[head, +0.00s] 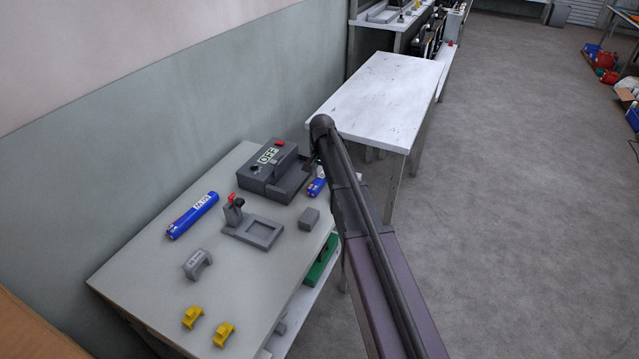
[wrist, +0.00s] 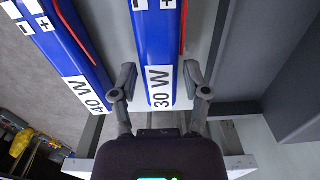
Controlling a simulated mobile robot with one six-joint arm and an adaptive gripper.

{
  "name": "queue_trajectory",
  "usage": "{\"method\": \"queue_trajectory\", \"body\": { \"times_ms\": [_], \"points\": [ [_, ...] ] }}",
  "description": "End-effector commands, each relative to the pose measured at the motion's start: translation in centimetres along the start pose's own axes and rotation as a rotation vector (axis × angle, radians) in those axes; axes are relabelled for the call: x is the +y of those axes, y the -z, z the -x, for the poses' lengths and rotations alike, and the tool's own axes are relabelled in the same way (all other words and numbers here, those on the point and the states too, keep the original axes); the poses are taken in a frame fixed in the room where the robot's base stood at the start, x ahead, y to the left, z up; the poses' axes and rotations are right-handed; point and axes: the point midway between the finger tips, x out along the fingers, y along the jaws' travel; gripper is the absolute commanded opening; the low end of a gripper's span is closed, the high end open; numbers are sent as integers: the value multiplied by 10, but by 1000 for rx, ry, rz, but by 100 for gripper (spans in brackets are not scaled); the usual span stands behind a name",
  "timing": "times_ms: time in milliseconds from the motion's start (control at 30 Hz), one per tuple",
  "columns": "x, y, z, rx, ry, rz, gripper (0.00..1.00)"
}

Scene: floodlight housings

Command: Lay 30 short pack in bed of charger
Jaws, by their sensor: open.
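The blue 30 W pack (wrist: 158,40), with a white label and a red stripe, lies between the fingers of my open gripper (wrist: 160,76) in the wrist view. I cannot tell whether the fingers touch it. A blue pack (head: 317,187) shows beside my gripper (head: 313,166) in the head view, partly hidden by my arm. The charger (head: 258,175) is a dark grey box with an OFF display and a red button, at the back of the table. Its bed is partly hidden. A dark grey body, likely the charger, shows at right in the wrist view.
A blue 40 W pack (wrist: 62,50) lies left of the 30 W pack. A longer blue pack (head: 192,215), a grey fixture with a red-tipped clamp (head: 240,228), a grey block (head: 309,218), a grey bracket (head: 197,263) and yellow clips (head: 192,317) are on the table (head: 150,285).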

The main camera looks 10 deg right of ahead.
Motion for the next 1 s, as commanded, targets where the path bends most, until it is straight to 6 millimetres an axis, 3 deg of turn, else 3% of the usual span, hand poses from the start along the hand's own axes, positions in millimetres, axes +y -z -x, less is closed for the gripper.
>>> {"method": "queue_trajectory", "body": {
  "times_ms": [33, 200, 600, 1000],
  "points": [
    [0, 0, 0, 0, 0, 0, 51],
    [0, 0, 0, 0, 0, 0, 1],
    [0, 0, 1, 0, 0, -1, 0],
    [0, 0, 15, 0, 0, -1, 0]
  ]
}}
